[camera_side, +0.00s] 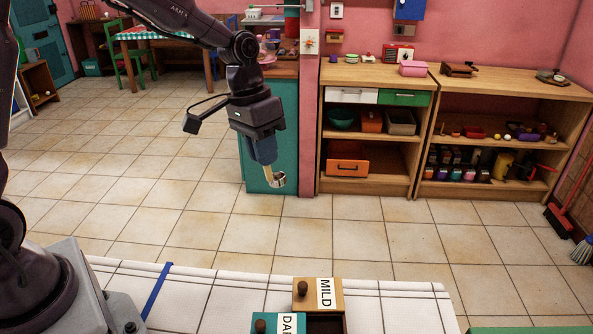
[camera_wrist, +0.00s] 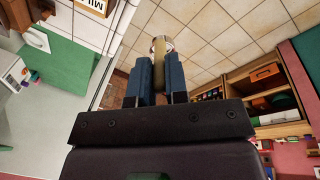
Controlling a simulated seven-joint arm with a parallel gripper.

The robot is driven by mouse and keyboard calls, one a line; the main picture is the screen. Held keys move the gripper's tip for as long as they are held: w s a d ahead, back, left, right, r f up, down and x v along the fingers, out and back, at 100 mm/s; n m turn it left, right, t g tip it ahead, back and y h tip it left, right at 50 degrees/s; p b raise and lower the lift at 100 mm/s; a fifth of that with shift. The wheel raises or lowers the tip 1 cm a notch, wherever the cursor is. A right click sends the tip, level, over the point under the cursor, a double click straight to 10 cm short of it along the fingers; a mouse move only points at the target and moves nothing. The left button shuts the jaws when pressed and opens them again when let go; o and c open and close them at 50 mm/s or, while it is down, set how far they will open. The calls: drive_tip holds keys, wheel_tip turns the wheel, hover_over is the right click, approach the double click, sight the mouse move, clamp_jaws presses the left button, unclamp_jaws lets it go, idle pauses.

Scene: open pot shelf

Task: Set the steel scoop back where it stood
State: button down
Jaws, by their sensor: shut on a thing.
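My gripper (camera_side: 267,168) hangs in the air beyond the white tiled table, pointing down. It is shut on the steel scoop (camera_side: 279,180), whose small shiny metal cup shows at the fingertips. In the wrist view, the two blue fingers of my gripper (camera_wrist: 158,72) flank the scoop's tan handle, and the shiny rim of the scoop (camera_wrist: 166,42) shows past their tips. Part of the handle is hidden between the fingers. A wooden box marked MILD (camera_side: 304,297) and a teal box (camera_side: 266,325), its label cut off after "DA", stand on the table, each with a dark knob.
The white table (camera_side: 400,312) is bare right of the boxes; a blue strap (camera_side: 157,290) crosses its left part. A dark open compartment (camera_side: 325,324) adjoins the boxes. Wooden shelves (camera_side: 365,190) with bowls and boxes stand against the back wall. Tiled floor lies between.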

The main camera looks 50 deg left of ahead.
drive_tip(key=shift+w+d+f+y, duration=0.35)
drive_tip(key=shift+w+d+f, duration=1.2)
drive_tip(key=shift+d, duration=3.35)
drive_tip(key=shift+w+d+f+y, duration=0.3)
drive_tip(key=shift+w+d+f, duration=0.35)
drive_tip(key=shift+d+f, duration=3)
drive_tip(key=shift+w+d+f+y, duration=0.35)
drive_tip(key=shift+w+d+f, duration=0.6)
drive_tip(key=shift+d, duration=5.2)
drive_tip(key=shift+g, duration=0.4)
drive_tip(key=shift+w+f, duration=0.2)
drive_tip(key=shift+f, duration=2.65)
drive_tip(key=shift+f, duration=0.35)
drive_tip(key=c, duration=1.1)
unclamp_jaws()
drive_tip(key=shift+o, duration=0.2)
